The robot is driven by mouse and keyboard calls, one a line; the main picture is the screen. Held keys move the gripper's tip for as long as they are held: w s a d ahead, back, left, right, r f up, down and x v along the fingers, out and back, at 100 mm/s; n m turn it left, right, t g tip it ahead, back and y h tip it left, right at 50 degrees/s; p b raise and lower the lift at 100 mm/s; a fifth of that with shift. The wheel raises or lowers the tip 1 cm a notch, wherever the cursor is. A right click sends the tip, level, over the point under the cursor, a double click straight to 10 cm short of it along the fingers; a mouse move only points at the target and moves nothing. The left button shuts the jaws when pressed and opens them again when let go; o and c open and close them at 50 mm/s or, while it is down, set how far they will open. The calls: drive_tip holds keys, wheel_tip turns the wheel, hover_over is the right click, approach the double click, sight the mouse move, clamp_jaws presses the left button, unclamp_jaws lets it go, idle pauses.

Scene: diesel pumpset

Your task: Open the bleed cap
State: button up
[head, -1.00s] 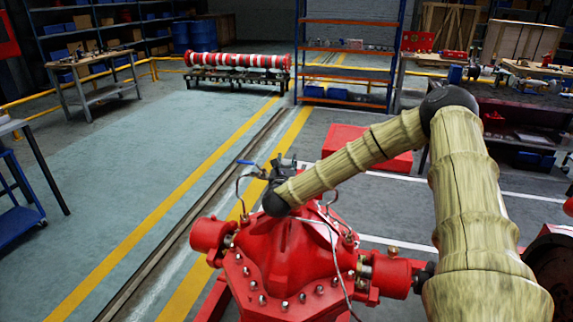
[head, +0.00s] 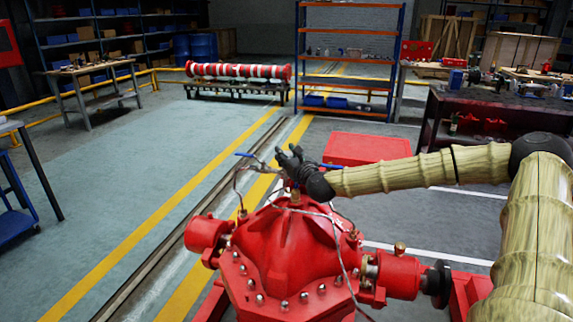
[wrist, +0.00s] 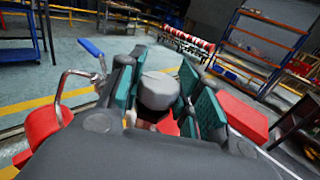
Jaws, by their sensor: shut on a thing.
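The red pump casing (head: 300,245) stands at the bottom middle of the head view, with a brass fitting (head: 295,196) on its top. My gripper (head: 290,158) is just above this fitting, with my forearm reaching in from the right. In the wrist view, a grey rounded cap (wrist: 157,90), which looks like the bleed cap, sits between the teal pads of my gripper (wrist: 158,84). The gripper is shut on it. The cap is hidden in the head view, and I cannot tell whether it still touches the fitting.
A thin pipe with a blue-handled valve (wrist: 90,47) runs close beside the gripper's left side. Thin grey tubing (head: 340,250) loops over the casing. A red box (head: 365,149) lies on the floor behind. A workbench (head: 490,105) stands at the right.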

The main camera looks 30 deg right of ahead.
sight(287, 153)
drive_tip(key=shift+d+f+n+y+b, duration=0.1)
drive_tip(key=shift+f+n+y+b, duration=0.15)
drive_tip(key=shift+n+y+b, duration=1.05)
drive_tip(key=shift+y+b, duration=0.5)
drive_tip(key=shift+b, duration=0.3)
drive_tip(key=shift+r+y+b, duration=0.25)
drive_tip(key=shift+y+b, duration=0.35)
drive_tip(key=shift+b, duration=0.1)
drive_tip(key=o, duration=1.1)
drive_tip(key=shift+c, duration=0.2)
drive_tip(key=shift+r, duration=5)
